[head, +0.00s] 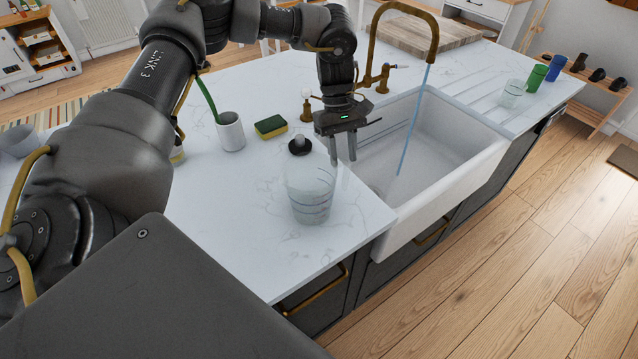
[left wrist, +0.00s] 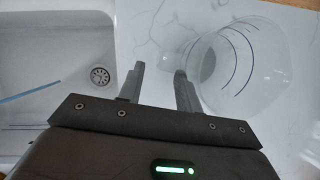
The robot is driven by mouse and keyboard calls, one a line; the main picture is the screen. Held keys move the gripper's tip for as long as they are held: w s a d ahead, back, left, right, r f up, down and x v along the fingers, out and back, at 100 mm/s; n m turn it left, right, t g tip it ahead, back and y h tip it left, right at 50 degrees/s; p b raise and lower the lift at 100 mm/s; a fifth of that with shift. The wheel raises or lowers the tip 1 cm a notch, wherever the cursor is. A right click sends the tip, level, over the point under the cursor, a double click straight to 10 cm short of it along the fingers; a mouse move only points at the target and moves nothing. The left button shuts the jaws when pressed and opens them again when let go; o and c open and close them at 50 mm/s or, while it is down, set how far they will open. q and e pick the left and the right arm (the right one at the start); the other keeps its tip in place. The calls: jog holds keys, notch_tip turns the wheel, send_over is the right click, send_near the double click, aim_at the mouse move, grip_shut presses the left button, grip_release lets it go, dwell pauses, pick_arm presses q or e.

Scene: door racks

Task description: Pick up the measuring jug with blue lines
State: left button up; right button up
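The clear measuring jug with blue lines (head: 311,192) stands upright on the white worktop, left of the sink's near corner. It also shows in the left wrist view (left wrist: 242,65), on the right, with curved blue lines on its wall. My left gripper (head: 343,162) points down beside the jug, on its sink side. My right gripper is not in view.
A black-topped item (head: 300,145) stands right behind the jug. A yellow-green sponge (head: 271,126) and a white cup (head: 230,132) are further back left. The white sink (head: 450,140) with a brass tap (head: 434,40) lies right. Another clear vessel (head: 512,94) stands beyond it.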

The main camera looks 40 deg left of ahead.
pick_arm(q)
jog(key=p+x, duration=0.1)
jog(key=x, duration=0.3)
jog(key=shift+s+f, duration=0.1)
jog(key=shift+f, duration=0.1)
jog(key=shift+c, duration=0.2)
jog(key=shift+a, duration=0.1)
grip_shut()
